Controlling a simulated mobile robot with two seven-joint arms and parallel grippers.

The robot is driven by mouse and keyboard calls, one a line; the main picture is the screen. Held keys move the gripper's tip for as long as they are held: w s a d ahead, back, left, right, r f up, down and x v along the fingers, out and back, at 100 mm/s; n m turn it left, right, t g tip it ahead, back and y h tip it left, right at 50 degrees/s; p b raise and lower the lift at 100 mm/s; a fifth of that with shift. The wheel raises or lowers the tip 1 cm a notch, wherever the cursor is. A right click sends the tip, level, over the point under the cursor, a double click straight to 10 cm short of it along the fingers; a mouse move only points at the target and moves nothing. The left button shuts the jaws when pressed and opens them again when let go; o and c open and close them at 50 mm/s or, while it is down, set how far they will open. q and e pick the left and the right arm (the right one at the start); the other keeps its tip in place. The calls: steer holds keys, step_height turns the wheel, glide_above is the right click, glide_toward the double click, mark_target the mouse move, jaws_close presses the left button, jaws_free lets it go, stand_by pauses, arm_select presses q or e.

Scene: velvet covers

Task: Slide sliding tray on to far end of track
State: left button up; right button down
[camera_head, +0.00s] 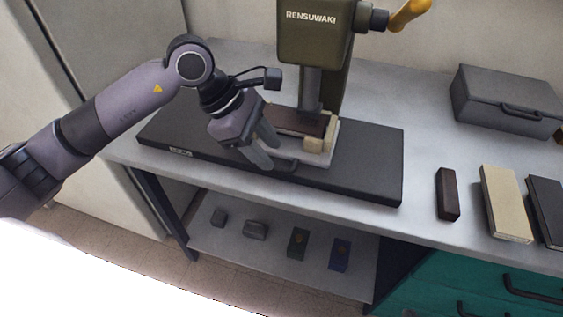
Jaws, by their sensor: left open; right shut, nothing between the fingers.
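The sliding tray (312,161) is pale, with a bar handle at its front. It sits near the middle of the long black base (365,170), under the ram of the olive press (314,38) marked RENSUWAKI. A dark brown block (300,122) and a cream block (317,144) are on the tray. My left gripper (268,150) is open, fingers pointing down, at the tray's front left by the handle. It hides part of the tray, and I cannot tell whether it touches the handle. The track itself is not clearly visible. My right gripper is not in view.
The black base is bare on both sides of the tray. A grey case (507,100) stands at the back right. A dark block (447,194), a cream block (506,203) and a black block (548,210) lie at right. A lower shelf (270,262) holds several small items.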

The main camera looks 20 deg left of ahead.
mark_target(278, 167)
arm_select(q)
steer(key=shift+t+y, duration=0.3)
steer(key=shift+y, duration=0.3)
steer(key=shift+w+d+f, duration=0.1)
steer(key=shift+w+f, duration=0.3)
steer(key=shift+f, duration=0.65)
steer(key=shift+w+d+f, duration=0.15)
steer(key=shift+w+f, duration=0.25)
steer(key=shift+f, duration=0.65)
steer(key=shift+w+d+f, duration=0.1)
steer(key=shift+w+f, duration=0.3)
steer(key=shift+f, duration=0.65)
jaws_close()
